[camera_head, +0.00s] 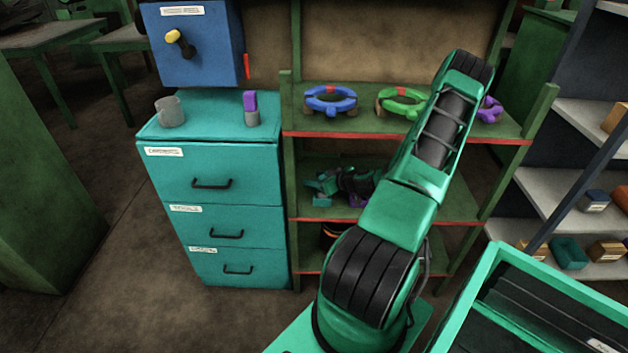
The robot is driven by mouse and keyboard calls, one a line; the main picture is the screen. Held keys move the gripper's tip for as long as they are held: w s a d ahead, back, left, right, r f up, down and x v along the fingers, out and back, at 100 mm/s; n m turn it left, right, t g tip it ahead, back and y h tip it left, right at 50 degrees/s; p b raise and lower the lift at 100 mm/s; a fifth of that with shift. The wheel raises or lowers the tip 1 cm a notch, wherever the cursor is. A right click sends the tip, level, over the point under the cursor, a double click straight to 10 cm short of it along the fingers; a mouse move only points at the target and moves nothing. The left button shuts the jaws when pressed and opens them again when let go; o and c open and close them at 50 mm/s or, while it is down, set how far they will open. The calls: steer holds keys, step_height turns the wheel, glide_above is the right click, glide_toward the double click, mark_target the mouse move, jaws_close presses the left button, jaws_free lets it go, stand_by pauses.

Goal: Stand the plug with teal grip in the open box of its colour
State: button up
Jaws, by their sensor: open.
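My gripper (318,190) reaches in over the middle board of the green shelf rack, its fingers to the left, open. It is small and dark here, and my upper arm hides the forearm behind it. A small teal piece (321,201) shows just under the fingers; I cannot tell whether it is the teal-grip plug or a box, or whether it touches them. A small purple piece (357,201) sits on the same board, partly behind my wrist. A plug with a purple grip (251,107) stands upright on the teal drawer cabinet. No teal-grip plug is clearly recognisable.
A grey cup (169,111) stands on the drawer cabinet (213,175). Blue (331,103), green (388,98) and purple (490,112) rings lie on the board above my gripper. A teal block or box (569,252) sits on the right shelving. A green-rimmed crate (470,300) fills the lower right.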

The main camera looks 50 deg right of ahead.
steer(key=shift+r, duration=0.15)
steer(key=d+v, duration=0.1)
steer(key=v, duration=1.1)
steer(key=s+a+r+n+g+y, duration=0.1)
steer(key=a+r+g+y, duration=0.2)
steer(key=a, duration=0.5)
steer(key=a+r+n+g+y, duration=0.1)
steer(key=a+r+g, duration=0.25)
steer(key=a, duration=0.35)
steer(key=s+a+r+m+g+h, duration=0.1)
steer(key=s+a+r+m+g, duration=0.1)
steer(key=s+a+r, duration=0.3)
steer(key=s+a+r+m+g+h, duration=0.1)
steer(key=s+a+r+m+g, duration=0.2)
steer(key=s+r, duration=0.8)
steer(key=a+r+m, duration=0.2)
steer(key=a, duration=0.1)
steer(key=shift+s+m+g+h, duration=0.3)
steer(key=shift+s+g+h, duration=0.05)
steer(key=shift+s+h, duration=0.05)
